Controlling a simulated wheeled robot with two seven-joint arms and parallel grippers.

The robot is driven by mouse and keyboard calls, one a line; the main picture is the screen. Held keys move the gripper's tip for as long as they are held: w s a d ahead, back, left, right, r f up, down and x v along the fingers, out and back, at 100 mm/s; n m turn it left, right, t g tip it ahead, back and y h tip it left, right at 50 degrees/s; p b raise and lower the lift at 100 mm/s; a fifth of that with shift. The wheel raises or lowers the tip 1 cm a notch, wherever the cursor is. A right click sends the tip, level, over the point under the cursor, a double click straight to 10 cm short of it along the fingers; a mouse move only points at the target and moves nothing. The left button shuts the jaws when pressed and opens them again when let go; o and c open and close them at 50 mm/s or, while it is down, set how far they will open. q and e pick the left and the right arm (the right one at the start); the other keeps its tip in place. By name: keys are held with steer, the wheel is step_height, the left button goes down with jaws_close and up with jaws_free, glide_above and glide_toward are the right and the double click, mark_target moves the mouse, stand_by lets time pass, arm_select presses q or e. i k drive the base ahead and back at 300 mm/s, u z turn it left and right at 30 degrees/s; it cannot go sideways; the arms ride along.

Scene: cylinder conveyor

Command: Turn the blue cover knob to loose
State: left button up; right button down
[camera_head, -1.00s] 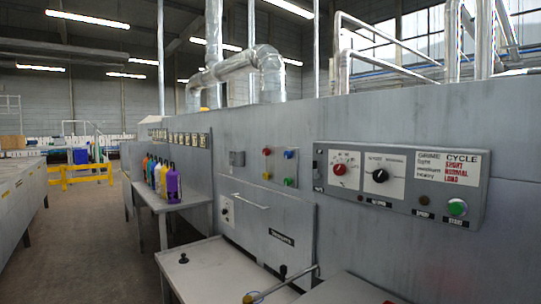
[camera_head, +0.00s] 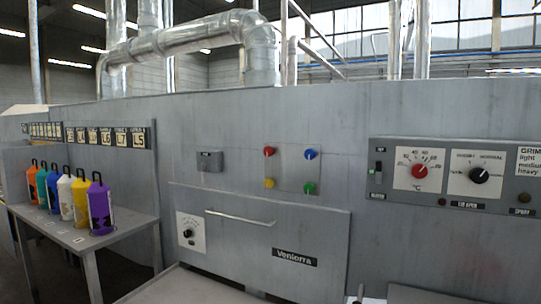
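A round blue knob (camera_head: 311,153) sits at the top right of a small square group of coloured knobs on the grey machine wall, right of centre in the head view. A red knob (camera_head: 269,151) is to its left, a yellow knob (camera_head: 269,183) is at the lower left and a green knob (camera_head: 310,188) is below it. The blue knob's turn position and any marking by it are too small to read. Neither of my grippers is in view.
A control panel (camera_head: 435,205) with red and black dials is at the right. Below the knobs is a door with a bar handle (camera_head: 240,218). Several coloured bottles, including a purple one (camera_head: 101,207), stand on a side table (camera_head: 130,232) at the left.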

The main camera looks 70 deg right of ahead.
mark_target(309, 154)
steer(key=i, duration=0.3)
steer(key=z, duration=3.15)
